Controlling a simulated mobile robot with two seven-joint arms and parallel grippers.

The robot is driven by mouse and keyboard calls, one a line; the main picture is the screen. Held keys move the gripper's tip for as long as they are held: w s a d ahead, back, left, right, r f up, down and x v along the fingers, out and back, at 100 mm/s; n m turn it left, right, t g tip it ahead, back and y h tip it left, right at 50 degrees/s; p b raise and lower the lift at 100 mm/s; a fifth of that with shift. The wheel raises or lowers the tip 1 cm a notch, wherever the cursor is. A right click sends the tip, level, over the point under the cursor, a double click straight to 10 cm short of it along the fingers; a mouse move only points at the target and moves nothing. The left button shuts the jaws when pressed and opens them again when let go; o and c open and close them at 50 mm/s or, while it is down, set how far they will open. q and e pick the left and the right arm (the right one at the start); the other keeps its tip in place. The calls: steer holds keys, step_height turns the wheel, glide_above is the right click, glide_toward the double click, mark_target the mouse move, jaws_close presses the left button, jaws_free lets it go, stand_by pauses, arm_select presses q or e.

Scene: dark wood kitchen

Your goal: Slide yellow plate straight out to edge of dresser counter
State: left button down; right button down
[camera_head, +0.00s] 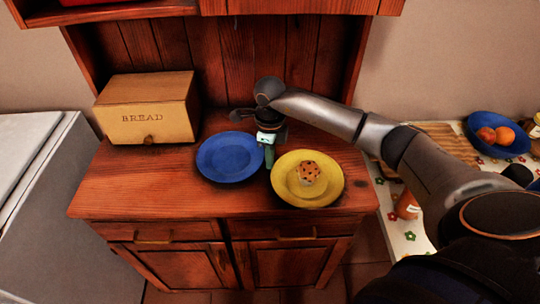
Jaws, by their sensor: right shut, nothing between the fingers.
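The yellow plate (327,194) lies flat on the wooden dresser counter (140,190), right of centre. A muffin with dark specks (307,173) sits on it. The plate's near rim is close to the counter's front edge. My right gripper (269,163) points down between the blue plate and the yellow plate, at the yellow plate's upper left rim. Its fingers are shut with nothing held. I cannot tell whether they touch the rim. My left gripper is not in view.
A blue plate (229,157) lies just left of my right gripper. A wooden bread box (148,108) stands at the back left. A table with a blue fruit bowl (498,136) is at the right. The counter's front left is clear.

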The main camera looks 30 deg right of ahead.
mark_target(281, 166)
steer(key=shift+s+d, duration=1)
steer(key=shift+s, duration=0.2)
steer(key=shift+r, duration=0.1)
